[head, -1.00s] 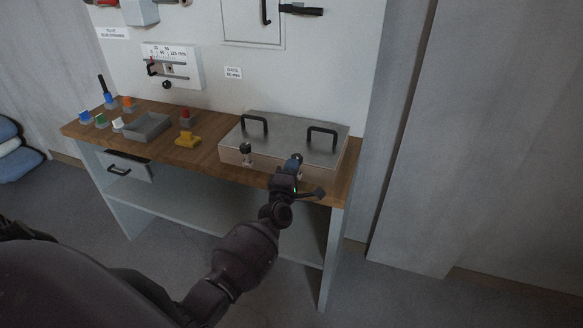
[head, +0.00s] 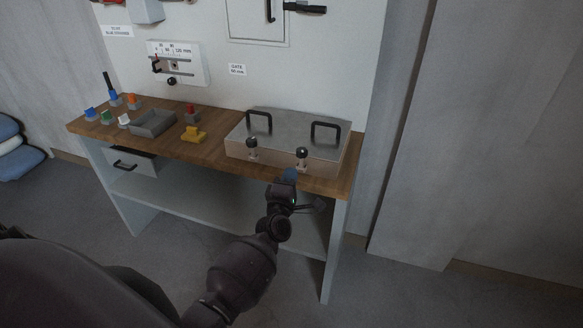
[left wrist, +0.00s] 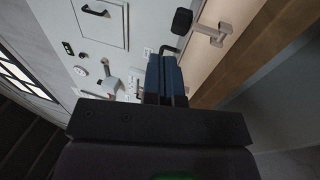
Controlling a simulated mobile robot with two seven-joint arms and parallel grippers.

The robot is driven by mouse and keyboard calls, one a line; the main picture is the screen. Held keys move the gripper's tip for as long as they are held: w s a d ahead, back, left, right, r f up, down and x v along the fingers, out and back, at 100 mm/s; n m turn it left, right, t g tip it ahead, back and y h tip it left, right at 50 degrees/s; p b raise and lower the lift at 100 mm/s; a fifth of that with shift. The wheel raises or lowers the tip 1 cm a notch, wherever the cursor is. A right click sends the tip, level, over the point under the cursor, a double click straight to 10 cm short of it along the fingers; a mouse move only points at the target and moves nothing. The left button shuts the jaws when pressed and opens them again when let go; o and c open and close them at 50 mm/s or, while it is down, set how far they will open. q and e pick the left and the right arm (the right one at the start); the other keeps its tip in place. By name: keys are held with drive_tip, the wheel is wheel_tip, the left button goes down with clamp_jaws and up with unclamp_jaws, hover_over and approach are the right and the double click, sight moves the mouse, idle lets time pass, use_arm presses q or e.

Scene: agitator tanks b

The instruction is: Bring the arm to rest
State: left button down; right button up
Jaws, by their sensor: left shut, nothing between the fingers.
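My left gripper (head: 290,175) is in front of the bench's front edge, just below the right black-knobbed latch (head: 302,156) of the metal box. It is shut and empty, apart from the latch. In the left wrist view its blue fingers (left wrist: 165,78) are together, with a black knob (left wrist: 181,21) on a metal stem beyond them. The metal box (head: 290,135) has a flat lid with two black handles and a second knobbed latch (head: 252,147) on its front left. My right gripper is not in view.
The wooden bench top (head: 215,149) holds a grey tray (head: 153,123), a yellow block (head: 194,134), a red-topped block (head: 192,114) and several small coloured pieces at the left. Floor in front is clear.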

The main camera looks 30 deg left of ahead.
use_arm(q)
drive_tip(key=r+v, duration=0.1)
drive_tip(key=v, duration=0.5)
drive_tip(key=shift+s+r, duration=0.2)
drive_tip(key=shift+r, duration=0.05)
drive_tip(key=shift+d, duration=0.1)
drive_tip(key=s+d+f+m+g+h, duration=0.2)
drive_tip(key=d+m+h, duration=0.4)
drive_tip(key=m, duration=0.9)
drive_tip(key=s+f+m+g, duration=0.3)
drive_tip(key=s+f+m, duration=0.1)
drive_tip(key=s, duration=0.6)
drive_tip(key=s+f+m+g, duration=0.3)
drive_tip(key=s+f, duration=0.4)
drive_tip(key=s, duration=0.3)
drive_tip(key=shift+s+f+m, duration=0.25)
drive_tip(key=shift+s+m, duration=0.05)
drive_tip(key=shift+m, duration=0.1)
